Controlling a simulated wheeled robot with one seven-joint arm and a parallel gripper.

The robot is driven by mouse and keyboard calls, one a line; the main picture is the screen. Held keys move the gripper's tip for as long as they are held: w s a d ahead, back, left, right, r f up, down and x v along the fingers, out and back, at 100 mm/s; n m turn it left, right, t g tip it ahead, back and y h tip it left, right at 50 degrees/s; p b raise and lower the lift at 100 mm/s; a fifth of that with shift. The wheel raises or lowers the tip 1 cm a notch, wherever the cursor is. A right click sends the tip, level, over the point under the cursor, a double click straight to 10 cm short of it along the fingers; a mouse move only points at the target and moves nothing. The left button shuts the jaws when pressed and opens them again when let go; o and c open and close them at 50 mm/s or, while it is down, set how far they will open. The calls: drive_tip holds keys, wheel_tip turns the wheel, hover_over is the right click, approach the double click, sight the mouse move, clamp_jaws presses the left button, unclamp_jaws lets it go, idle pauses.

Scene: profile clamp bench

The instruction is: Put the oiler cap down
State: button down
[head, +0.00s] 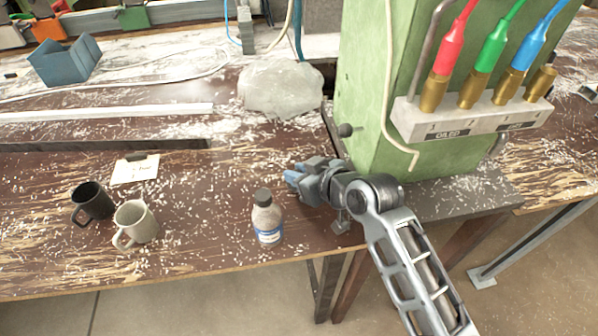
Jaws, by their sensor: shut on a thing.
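My gripper (294,179) is low over the table, just left of the green machine (372,70). It is shut on the oiler cap. The cap itself is hidden or too small to make out between the bluish fingers. On the machine's grey block (470,121), red, green and blue plugs sit in brass fittings. The brass fitting (541,84) at the right end has no coloured plug on it.
A bottle with a dark lid (267,222) stands close in front of my gripper. A beige mug (135,224), a dark mug (92,202) and a note (135,169) are further left. A pale crumpled lump (281,88) lies behind. The table (200,200) is clear between mugs and bottle.

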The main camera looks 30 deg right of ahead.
drive_tip(key=shift+f, duration=0.2)
drive_tip(key=c, duration=0.9)
unclamp_jaws()
drive_tip(key=shift+c, duration=0.2)
drive_tip(key=shift+r, duration=0.25)
drive_tip(key=v, duration=1.2)
drive_tip(key=shift+b, duration=0.4)
